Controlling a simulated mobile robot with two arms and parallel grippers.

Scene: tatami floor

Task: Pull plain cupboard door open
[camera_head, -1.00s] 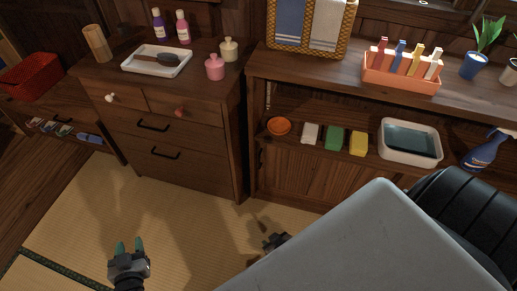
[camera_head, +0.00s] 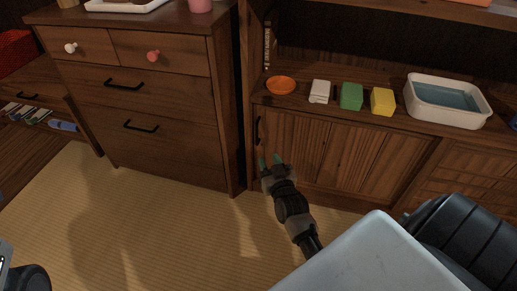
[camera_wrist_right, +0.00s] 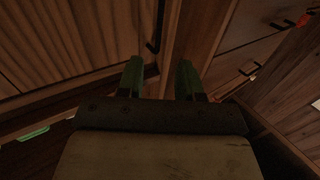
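The slatted wooden cupboard door (camera_head: 345,158) is shut below the open shelf. Its black upright handle (camera_head: 257,130) is at its left edge; it also shows in the right wrist view (camera_wrist_right: 153,46). My right gripper (camera_head: 270,162) is open, a little below the handle in the head view. In the right wrist view its two green fingers (camera_wrist_right: 160,72) are apart with nothing between them, and the handle lies beyond the fingertips, near the left finger. Only a part of my left arm shows at the lower left corner; its fingertips are out of view.
A dresser (camera_head: 165,130) with black handles stands left of the cupboard. The shelf above the door holds an orange bowl (camera_head: 281,85), white, green and yellow blocks, and a white basin (camera_head: 446,103). The tatami floor (camera_head: 150,230) in front is clear.

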